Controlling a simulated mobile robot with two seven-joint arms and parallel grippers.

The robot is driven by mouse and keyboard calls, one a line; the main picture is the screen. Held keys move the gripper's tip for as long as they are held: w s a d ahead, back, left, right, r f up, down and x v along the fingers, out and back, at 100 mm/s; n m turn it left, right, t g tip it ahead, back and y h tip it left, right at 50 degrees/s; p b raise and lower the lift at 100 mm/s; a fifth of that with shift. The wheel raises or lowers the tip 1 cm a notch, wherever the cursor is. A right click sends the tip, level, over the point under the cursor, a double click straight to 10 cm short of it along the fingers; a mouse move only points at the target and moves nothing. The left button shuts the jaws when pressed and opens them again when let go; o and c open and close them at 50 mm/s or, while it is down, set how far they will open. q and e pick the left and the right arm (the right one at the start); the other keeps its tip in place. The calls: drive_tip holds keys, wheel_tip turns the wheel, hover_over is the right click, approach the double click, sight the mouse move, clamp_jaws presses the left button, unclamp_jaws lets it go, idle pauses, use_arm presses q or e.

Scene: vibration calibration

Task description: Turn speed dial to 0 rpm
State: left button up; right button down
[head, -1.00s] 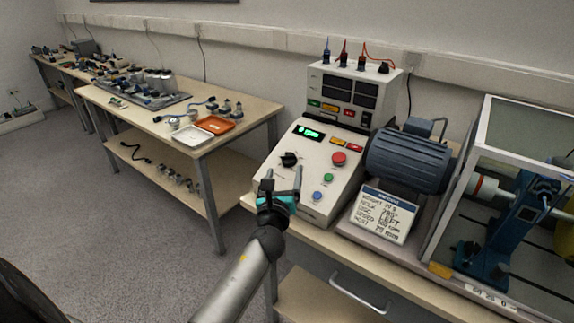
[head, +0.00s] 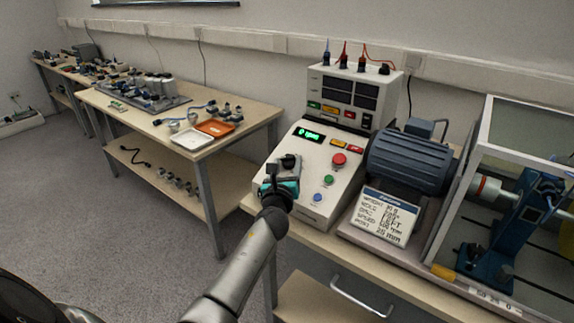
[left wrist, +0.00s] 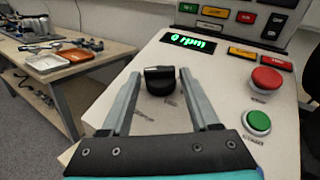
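The black speed dial (left wrist: 160,80) sits on the sloped face of the white control box (head: 331,187). In the left wrist view it lies between and a little beyond the tips of my left gripper (left wrist: 159,88), whose two fingers are spread apart and do not touch it. In the head view my left gripper (head: 284,172) is over the dial (head: 290,160) and partly covers it. The green display (left wrist: 189,41) reads 0 rpm; it also shows in the head view (head: 309,134). My right gripper is not in view.
Right of the dial are a red button (head: 339,159), a green button (head: 327,180) and a blue button (head: 317,197). A blue motor (head: 408,160) and a printed card (head: 387,215) stand further right. A side bench (head: 255,112) with trays is at the left.

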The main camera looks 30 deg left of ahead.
use_arm(q)
drive_tip(key=c, duration=0.6)
clamp_jaws()
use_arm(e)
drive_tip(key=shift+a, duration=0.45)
use_arm(q)
drive_tip(key=shift+n, duration=0.3)
drive_tip(key=shift+w+d+n+g+y, duration=0.1)
drive_tip(key=shift+d+n+g+y, duration=0.1)
drive_tip(key=shift+n+g+y, duration=0.55)
drive_tip(key=shift+r+n+g+y, duration=0.1)
drive_tip(key=shift+n+g+y, duration=0.45)
drive_tip(key=shift+n+y, duration=0.25)
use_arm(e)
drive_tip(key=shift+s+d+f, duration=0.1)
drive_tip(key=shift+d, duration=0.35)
use_arm(q)
drive_tip(key=o, duration=1)
unclamp_jaws()
drive_tip(key=shift+c, duration=0.2)
